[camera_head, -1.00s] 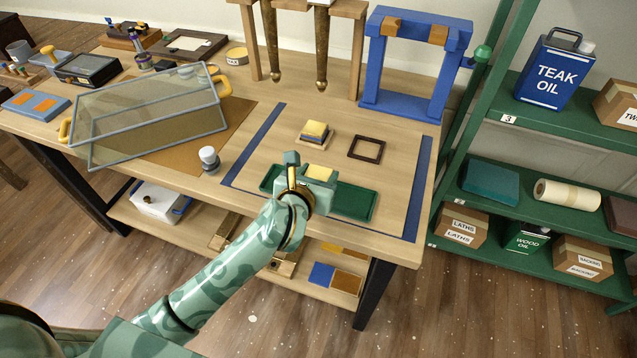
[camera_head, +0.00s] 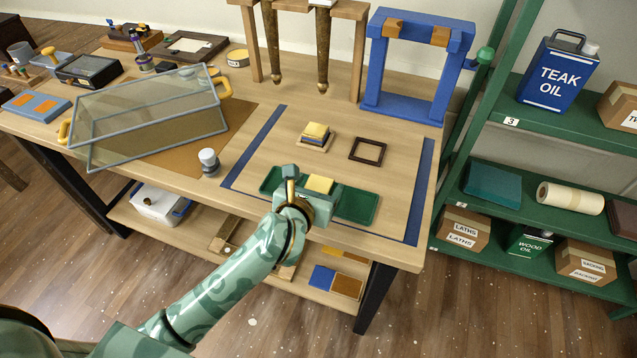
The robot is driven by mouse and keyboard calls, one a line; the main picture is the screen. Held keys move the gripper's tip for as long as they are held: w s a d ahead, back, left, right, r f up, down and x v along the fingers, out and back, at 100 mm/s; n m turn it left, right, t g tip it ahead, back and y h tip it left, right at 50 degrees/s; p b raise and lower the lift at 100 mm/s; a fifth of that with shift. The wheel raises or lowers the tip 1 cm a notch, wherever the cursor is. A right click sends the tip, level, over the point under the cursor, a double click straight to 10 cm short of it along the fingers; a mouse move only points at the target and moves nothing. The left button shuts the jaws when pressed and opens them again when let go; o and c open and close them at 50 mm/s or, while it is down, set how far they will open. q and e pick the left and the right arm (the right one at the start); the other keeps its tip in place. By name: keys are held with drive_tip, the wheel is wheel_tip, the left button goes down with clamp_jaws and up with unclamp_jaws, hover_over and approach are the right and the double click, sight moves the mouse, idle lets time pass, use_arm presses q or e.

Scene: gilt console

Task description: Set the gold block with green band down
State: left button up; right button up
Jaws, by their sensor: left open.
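A gold block (camera_head: 319,184) sits at the green tray (camera_head: 357,207), with its yellow top showing; the gripper hides its lower sides and any band. My left gripper (camera_head: 312,190) is open at the near side of this block, with a finger to each side of it. I cannot tell whether the fingers touch it. The tray's middle is hidden by the gripper. Another gold-topped block (camera_head: 316,131) with a dark bluish layer stands farther back on a small pale base. My right gripper is out of view.
A dark square frame (camera_head: 367,151) lies right of the rear block. A grey-white knob (camera_head: 208,161) stands left of the blue-taped area. A blue stand (camera_head: 416,65) is at the back. Bare wood lies between.

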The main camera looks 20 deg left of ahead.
use_arm(q)
drive_tip(key=p+v, duration=0.2)
drive_tip(key=v, duration=0.9)
